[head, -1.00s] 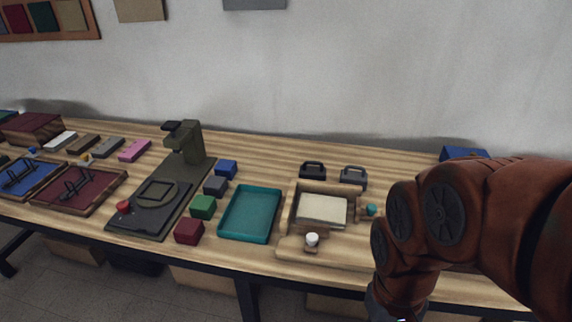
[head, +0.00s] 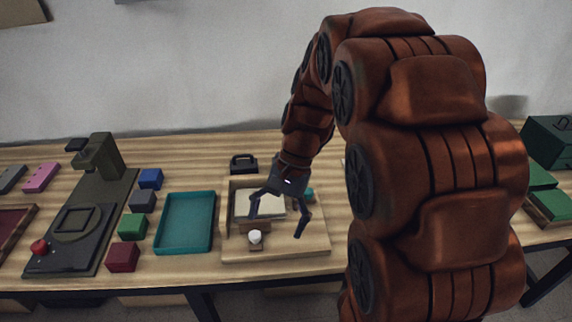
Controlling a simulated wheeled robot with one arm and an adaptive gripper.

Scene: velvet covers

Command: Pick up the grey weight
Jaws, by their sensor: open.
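The grey weight, a block with a handle seen earlier just right of the black weight, is not visible now; my arm covers that spot. The black weight (head: 243,164) with its loop handle stands at the back of the table behind the wooden fixture. My gripper (head: 278,216) is open, with its fingers spread and pointing down. It appears in front of the wooden fixture's right part, with nothing between its fingers. Its exact height above the fixture is hard to tell.
The wooden fixture (head: 300,252) has a white knob (head: 255,237) and a teal knob (head: 308,194). A teal tray (head: 185,222) lies left of it. Several coloured cubes, including a dark red cube (head: 122,257), stand beside a dark press (head: 80,215). Green boxes (head: 550,204) are at right.

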